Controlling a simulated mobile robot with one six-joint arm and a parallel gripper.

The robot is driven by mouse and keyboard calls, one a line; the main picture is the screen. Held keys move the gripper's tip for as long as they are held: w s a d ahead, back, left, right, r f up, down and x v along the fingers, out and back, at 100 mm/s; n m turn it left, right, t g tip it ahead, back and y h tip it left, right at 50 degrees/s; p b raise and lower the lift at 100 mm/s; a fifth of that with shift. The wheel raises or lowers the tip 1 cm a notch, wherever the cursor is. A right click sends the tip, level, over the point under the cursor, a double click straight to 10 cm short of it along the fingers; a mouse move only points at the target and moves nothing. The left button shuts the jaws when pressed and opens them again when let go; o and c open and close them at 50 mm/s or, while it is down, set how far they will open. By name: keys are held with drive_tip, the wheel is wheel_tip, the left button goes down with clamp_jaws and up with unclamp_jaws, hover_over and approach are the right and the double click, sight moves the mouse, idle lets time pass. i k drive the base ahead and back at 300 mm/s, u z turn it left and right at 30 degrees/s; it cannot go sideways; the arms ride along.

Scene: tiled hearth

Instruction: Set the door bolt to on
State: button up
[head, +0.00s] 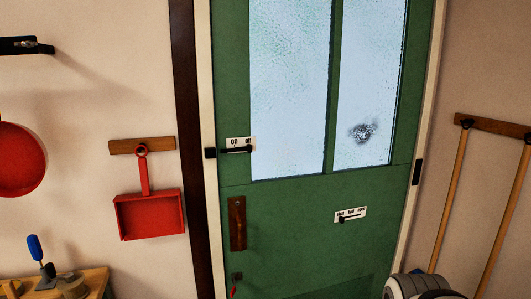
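The dark knob sits at the right end, under "off". A black keeper (210,153) is on the white door frame to the left, and a small gap seems to separate it from the bar. My gripper is not in view.
A second small slider with a white label (350,214) is lower right on the door. A brown handle plate (237,223) is below the bolt. A red dustpan (149,213) hangs left of the door. A wooden bench (95,280) with tools stands lower left. Long wooden handles (450,200) hang at right.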

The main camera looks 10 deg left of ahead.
sight(248, 148)
drive_tip(key=z, duration=0.05)
drive_tip(key=k, duration=0.5)
drive_tip(key=u, duration=0.4)
drive_tip(key=i, duration=1.35)
drive_tip(key=z, duration=0.65)
